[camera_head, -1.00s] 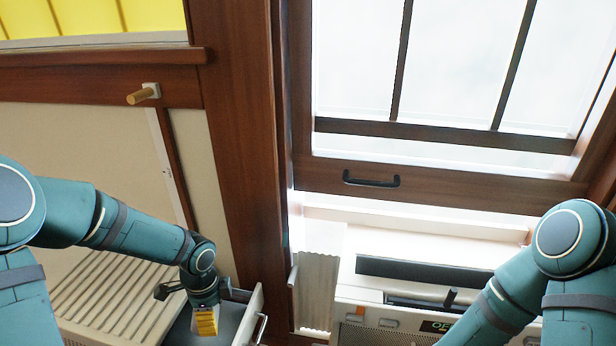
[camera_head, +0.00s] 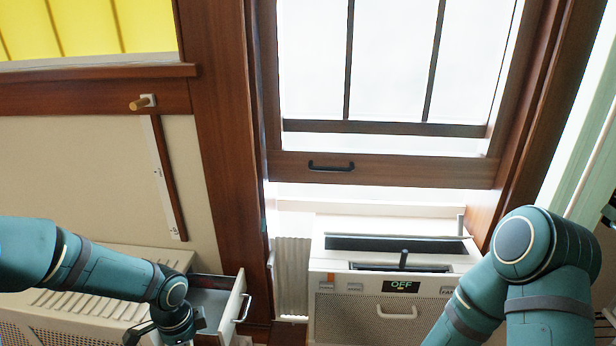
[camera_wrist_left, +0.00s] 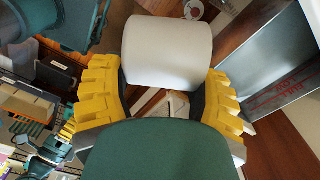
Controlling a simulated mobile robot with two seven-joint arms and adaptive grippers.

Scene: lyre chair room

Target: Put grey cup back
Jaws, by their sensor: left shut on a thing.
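A pale grey, smooth rounded thing, which looks like the grey cup (camera_wrist_left: 168,50), fills the upper middle of the left wrist view. My left gripper (camera_wrist_left: 162,75) has its yellow fingers on both sides of it and is shut on it. The cup's opening is not clearly visible. In the head view my left wrist (camera_head: 175,322) is at the bottom edge, just left of the open drawer (camera_head: 240,305); its fingers and the cup are out of frame there. My right arm (camera_head: 535,260) shows at the right, but its gripper is out of view.
A ribbed, light-coloured cabinet (camera_head: 110,265) lies behind my left arm. A boxy white unit (camera_head: 380,300) with an "OFF" display stands under the window, right of the drawer.

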